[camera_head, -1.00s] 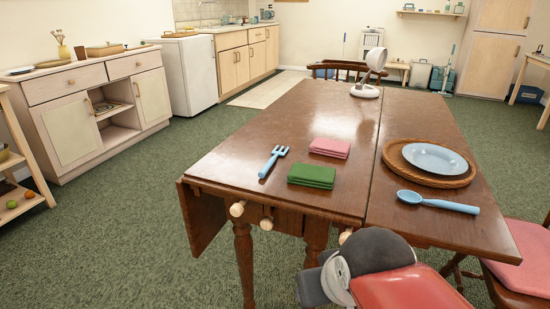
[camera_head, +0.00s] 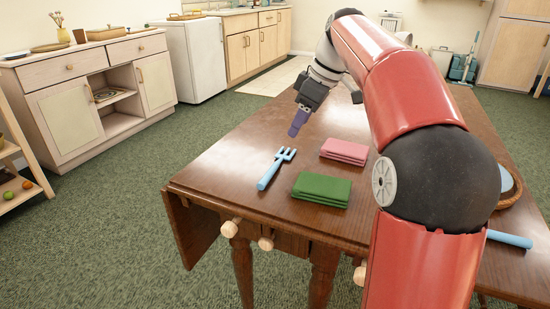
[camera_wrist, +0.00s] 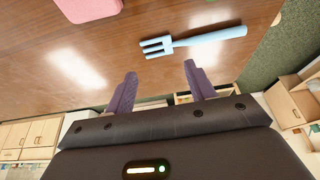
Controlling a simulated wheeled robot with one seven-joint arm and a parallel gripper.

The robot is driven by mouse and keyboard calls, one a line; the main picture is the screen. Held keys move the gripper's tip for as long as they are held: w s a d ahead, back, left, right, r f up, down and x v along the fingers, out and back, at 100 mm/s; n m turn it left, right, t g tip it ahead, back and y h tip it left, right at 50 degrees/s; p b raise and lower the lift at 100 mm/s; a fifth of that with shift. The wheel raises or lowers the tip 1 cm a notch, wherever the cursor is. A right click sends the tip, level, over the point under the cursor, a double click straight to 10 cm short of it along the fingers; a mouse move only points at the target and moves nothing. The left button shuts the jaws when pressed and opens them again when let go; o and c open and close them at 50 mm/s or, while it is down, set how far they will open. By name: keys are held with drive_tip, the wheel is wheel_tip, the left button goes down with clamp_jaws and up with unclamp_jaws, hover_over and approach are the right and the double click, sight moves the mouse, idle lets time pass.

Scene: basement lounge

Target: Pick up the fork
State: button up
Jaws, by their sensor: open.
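The light blue fork (camera_head: 276,168) lies flat on the brown wooden table (camera_head: 225,175), near its left edge. In the wrist view the fork (camera_wrist: 195,41) lies beyond my fingertips, its tines to the left and its handle to the right. My gripper (camera_head: 296,124) is above the table, just behind the tines in the head view, and does not touch the fork. In the wrist view its two purple fingers (camera_wrist: 158,80) are apart with nothing between them.
A green folded cloth (camera_head: 321,189) and a pink folded cloth (camera_head: 345,151) lie right of the fork. A blue spoon (camera_head: 510,239) and a plate in a woven tray (camera_head: 507,188) are mostly hidden behind my arm. The table left of the fork is clear.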

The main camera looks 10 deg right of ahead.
sight(286, 152)
drive_tip(key=b+x, duration=0.1)
drive_tip(key=x, duration=0.6)
drive_tip(key=shift+w+f, duration=0.25)
drive_tip(key=shift+f, duration=0.15)
drive_tip(key=c, duration=0.6)
drive_tip(key=shift+r, duration=0.1)
